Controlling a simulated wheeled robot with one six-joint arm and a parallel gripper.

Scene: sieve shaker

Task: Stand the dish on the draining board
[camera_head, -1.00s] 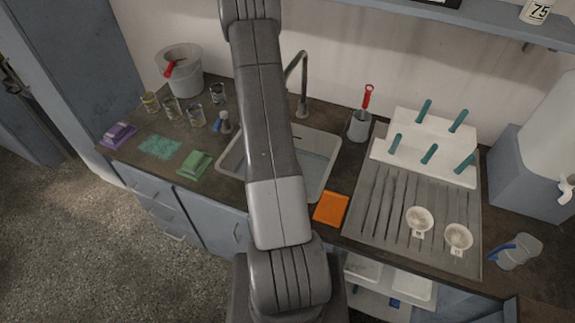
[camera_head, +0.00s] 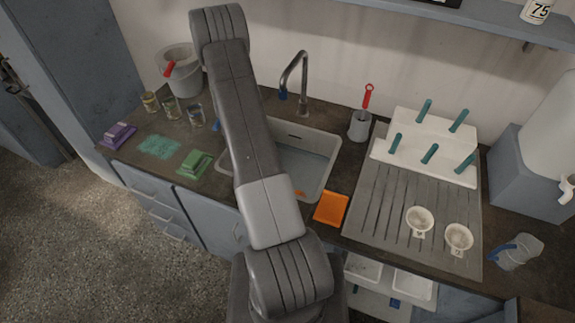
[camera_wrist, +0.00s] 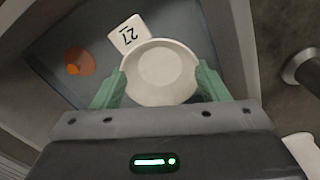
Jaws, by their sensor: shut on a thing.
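In the wrist view, the round white dish (camera_wrist: 163,62) with a square tag marked 27 (camera_wrist: 129,34) is between the green fingers of my gripper (camera_wrist: 160,76). The fingers are shut on its two sides. The dish is over the sink basin (camera_wrist: 195,22). In the head view, my arm hides the gripper and this dish. The grey ribbed draining board (camera_head: 379,205) lies to the right of the sink (camera_head: 327,172). Two small white tagged dishes (camera_head: 419,217) (camera_head: 459,237) are on its front right part.
A white peg rack (camera_head: 415,165) with several teal pegs stands at the board's back. An orange cloth (camera_head: 331,209) lies between sink and board. The tap (camera_head: 304,85) rises behind the sink. An orange object (camera_wrist: 79,62) is in the basin. The board's left part is clear.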

